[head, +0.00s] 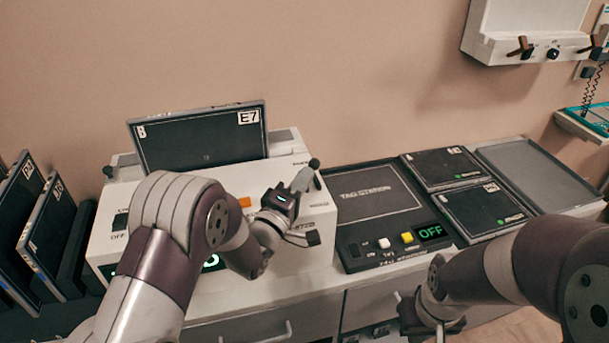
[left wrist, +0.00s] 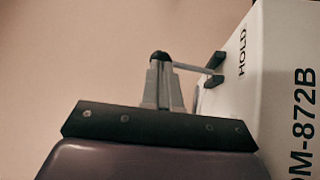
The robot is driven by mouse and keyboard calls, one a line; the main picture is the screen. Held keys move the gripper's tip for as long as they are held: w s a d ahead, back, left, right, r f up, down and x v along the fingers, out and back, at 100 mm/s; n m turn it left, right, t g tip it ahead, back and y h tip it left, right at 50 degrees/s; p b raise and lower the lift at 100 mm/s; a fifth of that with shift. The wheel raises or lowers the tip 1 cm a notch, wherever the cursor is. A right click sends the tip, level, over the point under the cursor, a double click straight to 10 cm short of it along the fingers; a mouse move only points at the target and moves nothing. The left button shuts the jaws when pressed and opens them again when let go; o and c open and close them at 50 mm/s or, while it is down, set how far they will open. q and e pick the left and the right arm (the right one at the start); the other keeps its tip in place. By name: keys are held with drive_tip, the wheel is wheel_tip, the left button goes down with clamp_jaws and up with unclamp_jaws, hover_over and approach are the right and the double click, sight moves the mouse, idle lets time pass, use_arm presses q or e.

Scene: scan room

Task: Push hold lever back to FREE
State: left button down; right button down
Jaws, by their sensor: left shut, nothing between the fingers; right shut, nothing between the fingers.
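The hold lever is a thin rod with a round black knob (head: 314,163) at the right end of the white reader machine (head: 312,230). In the left wrist view the lever rod (left wrist: 195,68) runs from a dark pivot beside the word HOLD to the knob at the fingertips. My left gripper (head: 304,178) is shut and empty, its fingertips right at the knob; I cannot tell whether they touch it. It also shows in the left wrist view (left wrist: 162,82). No FREE marking is readable. My right gripper (head: 438,328) is shut, low at the bottom edge and partly cut off.
A dark plate marked E7 (head: 200,140) stands in the machine's top. Right of it is a tag station (head: 375,200) showing OFF, with plates and a grey tray (head: 535,172) beyond. Dark plates (head: 45,235) stand in a rack at left. A wall box (head: 500,45) hangs upper right.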

use_arm(q)
drive_tip(key=shift+w+d, duration=0.15)
drive_tip(key=shift+w, duration=0.05)
drive_tip(key=shift+r, duration=0.1)
